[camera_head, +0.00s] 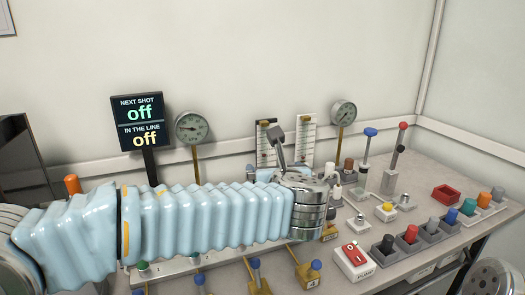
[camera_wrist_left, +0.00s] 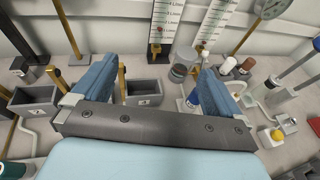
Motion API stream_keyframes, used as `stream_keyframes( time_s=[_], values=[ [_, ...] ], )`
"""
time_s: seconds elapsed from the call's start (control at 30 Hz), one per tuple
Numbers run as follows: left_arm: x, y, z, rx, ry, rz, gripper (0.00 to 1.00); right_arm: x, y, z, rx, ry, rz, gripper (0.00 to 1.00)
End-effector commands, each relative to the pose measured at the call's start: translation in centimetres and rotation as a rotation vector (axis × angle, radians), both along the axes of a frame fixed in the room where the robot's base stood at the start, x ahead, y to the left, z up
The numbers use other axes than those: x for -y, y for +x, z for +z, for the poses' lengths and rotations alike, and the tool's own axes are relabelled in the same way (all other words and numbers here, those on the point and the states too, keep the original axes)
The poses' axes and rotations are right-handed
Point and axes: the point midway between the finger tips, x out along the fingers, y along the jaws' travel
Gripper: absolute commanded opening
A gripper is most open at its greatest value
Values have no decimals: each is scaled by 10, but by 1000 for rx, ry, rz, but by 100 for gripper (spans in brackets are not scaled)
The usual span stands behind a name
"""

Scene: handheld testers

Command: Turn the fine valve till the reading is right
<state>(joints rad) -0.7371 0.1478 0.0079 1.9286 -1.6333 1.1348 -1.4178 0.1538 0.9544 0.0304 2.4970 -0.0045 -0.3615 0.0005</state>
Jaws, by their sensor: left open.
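A dark display (camera_head: 138,122) reads "NEXT SHOT off" and "IN THE LINE off". Two round dial gauges, a left one (camera_head: 192,127) and a right one (camera_head: 343,113), stand on brass stems. Two upright scales, one dark-backed (camera_head: 266,143) and one white (camera_head: 303,140), stand between them. I cannot tell which knob is the fine valve. My left arm crosses the bench from the left, and its wrist hides part of it. In the left wrist view my left gripper (camera_wrist_left: 158,72) is open, its blue fingers apart. A blue-topped part (camera_wrist_left: 193,98) shows beside the right finger; contact is unclear.
A white box with a red switch (camera_head: 354,259) and brass valves (camera_head: 257,278) are in front. Tall levers (camera_head: 367,150) stand at the back right.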

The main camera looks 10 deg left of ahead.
Motion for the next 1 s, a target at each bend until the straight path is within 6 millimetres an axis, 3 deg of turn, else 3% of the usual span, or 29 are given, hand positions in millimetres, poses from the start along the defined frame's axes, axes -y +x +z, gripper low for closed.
stream_keyframes(
  time_s=[0.5,1.0],
  values=[
    [-29,80,-26,-1,0,3,100,1,0,-10,0,-1,-2,0],
    [-32,89,-28,0,0,1,100,0,0,-11,0,-1,-2,0]
  ],
)
